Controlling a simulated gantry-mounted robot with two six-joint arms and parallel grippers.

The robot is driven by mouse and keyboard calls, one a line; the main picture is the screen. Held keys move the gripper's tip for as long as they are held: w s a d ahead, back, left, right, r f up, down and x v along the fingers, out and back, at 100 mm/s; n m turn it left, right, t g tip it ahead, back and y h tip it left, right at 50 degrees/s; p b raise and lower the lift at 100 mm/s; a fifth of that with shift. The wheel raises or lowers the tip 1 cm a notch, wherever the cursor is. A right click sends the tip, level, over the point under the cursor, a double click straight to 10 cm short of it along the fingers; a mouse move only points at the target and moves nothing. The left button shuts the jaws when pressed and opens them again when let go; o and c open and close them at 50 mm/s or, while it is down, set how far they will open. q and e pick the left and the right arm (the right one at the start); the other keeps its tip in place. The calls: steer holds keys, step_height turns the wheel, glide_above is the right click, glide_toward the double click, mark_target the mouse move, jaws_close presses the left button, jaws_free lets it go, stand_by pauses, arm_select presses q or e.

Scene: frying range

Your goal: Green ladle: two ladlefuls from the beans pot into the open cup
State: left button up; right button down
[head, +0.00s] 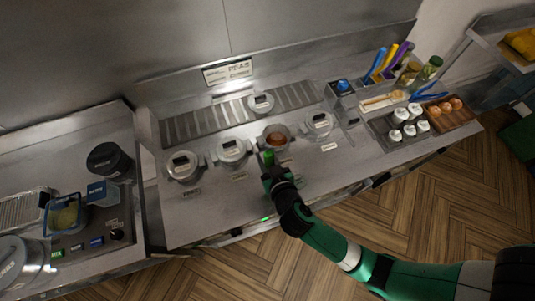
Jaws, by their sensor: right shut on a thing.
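My right gripper (277,178) is shut on the green ladle (268,157), whose green handle shows just in front of an open round pot (275,134). This pot holds a reddish-brown filling and has no lid on. The small label in front of it is partly hidden by the gripper, so I cannot confirm that it is the beans pot. The ladle's bowl is not clearly visible. I cannot make out an open cup for certain. My left gripper is not in view.
Lidded pots stand on the counter at left (183,166), centre (233,151), right (318,124) and on the rear grate (261,103). White-topped bottles (396,135) and a wooden tray (462,116) are at right. A black canister (108,160) stands at left. The counter's front strip is mostly clear.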

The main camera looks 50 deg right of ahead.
steer(key=s+d+f+m+t+b, duration=0.7)
steer(key=s+d+f+m+b, duration=0.3)
steer(key=b, duration=1.8)
steer(key=shift+s+d+f+m, duration=0.15)
steer(key=shift+d+m, duration=0.6)
steer(key=shift+m, duration=1.45)
